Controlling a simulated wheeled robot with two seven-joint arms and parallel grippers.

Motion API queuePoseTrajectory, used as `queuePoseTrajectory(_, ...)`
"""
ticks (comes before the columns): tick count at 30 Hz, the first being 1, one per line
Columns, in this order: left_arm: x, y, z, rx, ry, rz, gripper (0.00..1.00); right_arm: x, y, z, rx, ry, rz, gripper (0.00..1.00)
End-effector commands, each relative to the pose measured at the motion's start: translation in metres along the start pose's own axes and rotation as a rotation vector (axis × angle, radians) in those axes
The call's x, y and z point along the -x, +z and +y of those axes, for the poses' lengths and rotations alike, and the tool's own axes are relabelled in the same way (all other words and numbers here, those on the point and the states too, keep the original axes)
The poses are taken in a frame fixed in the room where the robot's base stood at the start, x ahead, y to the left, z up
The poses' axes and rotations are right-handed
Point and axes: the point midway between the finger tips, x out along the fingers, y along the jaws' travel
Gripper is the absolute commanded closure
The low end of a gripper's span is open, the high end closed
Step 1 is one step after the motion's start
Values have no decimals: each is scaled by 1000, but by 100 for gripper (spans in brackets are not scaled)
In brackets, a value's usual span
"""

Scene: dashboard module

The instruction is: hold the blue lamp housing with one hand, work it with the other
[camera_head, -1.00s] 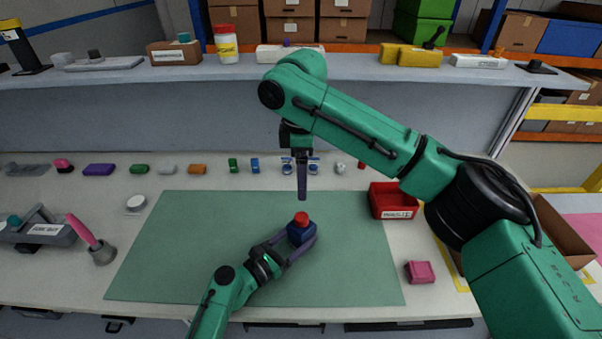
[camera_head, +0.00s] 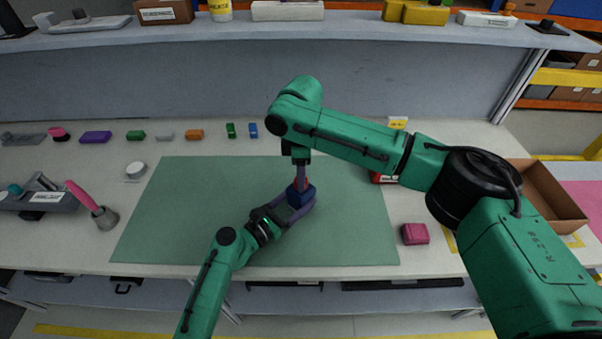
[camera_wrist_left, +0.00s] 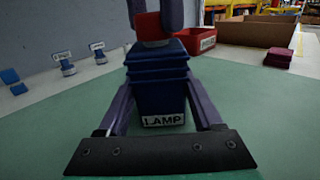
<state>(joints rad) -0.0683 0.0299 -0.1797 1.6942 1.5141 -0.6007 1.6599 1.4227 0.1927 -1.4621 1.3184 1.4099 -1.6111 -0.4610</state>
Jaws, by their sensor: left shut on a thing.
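The blue lamp housing (camera_head: 305,194) stands on the right part of the green mat (camera_head: 215,205). My left gripper (camera_head: 297,207) is closed around its sides. In the left wrist view the housing (camera_wrist_left: 158,92) is upright, with a LAMP label (camera_wrist_left: 163,121) low on its near face. A red part (camera_wrist_left: 152,28) sits on top of it. My right gripper (camera_head: 301,177) points straight down over the housing. Its fingers reach down beside the red part and partly cover it. Whether they press on it I cannot tell.
A red bin (camera_head: 382,178) is partly hidden behind my right arm. A pink block (camera_head: 415,234) lies right of the mat. A grey cup with a pink-handled tool (camera_head: 104,216) stands at left. Small coloured parts line the back. The mat's left side is clear.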

Motion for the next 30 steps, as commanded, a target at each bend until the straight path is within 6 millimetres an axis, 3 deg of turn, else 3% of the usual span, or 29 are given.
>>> queuePoseTrajectory(1,0,-1,0,1,1,2,100,0,0,0,0,-1,0,83)
queuePoseTrajectory(3,0,-1,0,1,1,2,100,0,0,0,0,-1,0,100)
queuePoseTrajectory(8,0,-1,0,1,1,2,100,4,-1,0,0,0,2,100)
queuePoseTrajectory(24,0,-1,0,0,1,2,100,57,-1,0,1,0,2,100)
queuePoseTrajectory(30,0,-1,0,0,1,2,100,60,0,0,1,-1,0,100)
